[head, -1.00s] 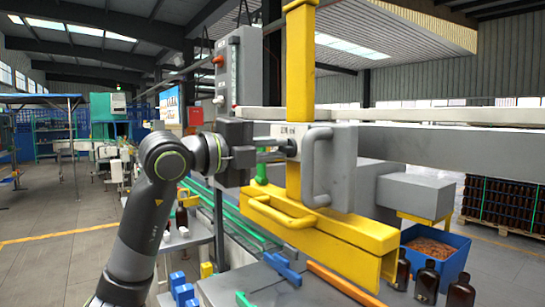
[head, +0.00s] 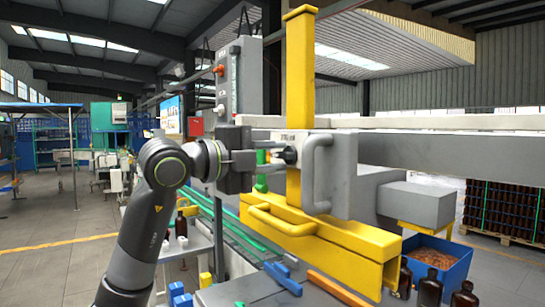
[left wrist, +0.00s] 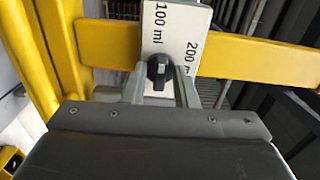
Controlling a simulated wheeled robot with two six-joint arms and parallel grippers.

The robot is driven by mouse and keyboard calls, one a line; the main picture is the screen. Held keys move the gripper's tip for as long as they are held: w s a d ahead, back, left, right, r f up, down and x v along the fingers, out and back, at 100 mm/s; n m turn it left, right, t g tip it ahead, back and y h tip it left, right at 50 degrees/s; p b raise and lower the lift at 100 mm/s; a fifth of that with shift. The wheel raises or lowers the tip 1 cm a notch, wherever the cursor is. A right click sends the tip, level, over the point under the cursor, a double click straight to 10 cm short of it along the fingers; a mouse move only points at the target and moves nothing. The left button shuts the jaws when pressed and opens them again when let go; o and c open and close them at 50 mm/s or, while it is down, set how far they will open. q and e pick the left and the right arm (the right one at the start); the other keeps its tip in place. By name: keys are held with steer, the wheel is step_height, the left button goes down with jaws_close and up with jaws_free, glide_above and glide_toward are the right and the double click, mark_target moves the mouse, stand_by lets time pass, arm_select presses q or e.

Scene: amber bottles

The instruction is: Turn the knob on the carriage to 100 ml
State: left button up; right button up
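The dark knob (head: 290,154) sits on a pale label plate on the grey carriage, beside the yellow upright. In the left wrist view the knob (left wrist: 159,72) stands on the white plate (left wrist: 177,12), which reads "100 ml" and a partly hidden "200 m". Its grip ridge runs roughly up and down in that picture; its exact setting is hard to tell. My left gripper (head: 276,158) faces the knob. In the left wrist view its fingers (left wrist: 159,88) are open on either side of the knob, with gaps showing. My right gripper is not in view.
A grey handle (head: 318,172) stands just right of the knob. A yellow bar with a handle (head: 282,221) lies below. A grey control box (head: 236,80) is above my gripper. Amber bottles (head: 429,287) and a blue bin (head: 440,262) are at lower right.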

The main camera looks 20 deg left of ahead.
arm_select(q)
steer(key=shift+o, duration=0.5)
steer(key=shift+s+a+b, duration=0.3)
steer(key=shift+s+a, duration=0.05)
steer(key=shift+s, duration=0.05)
steer(key=b+v, duration=0.7)
steer(key=v, duration=0.9)
steer(key=shift+s, duration=0.15)
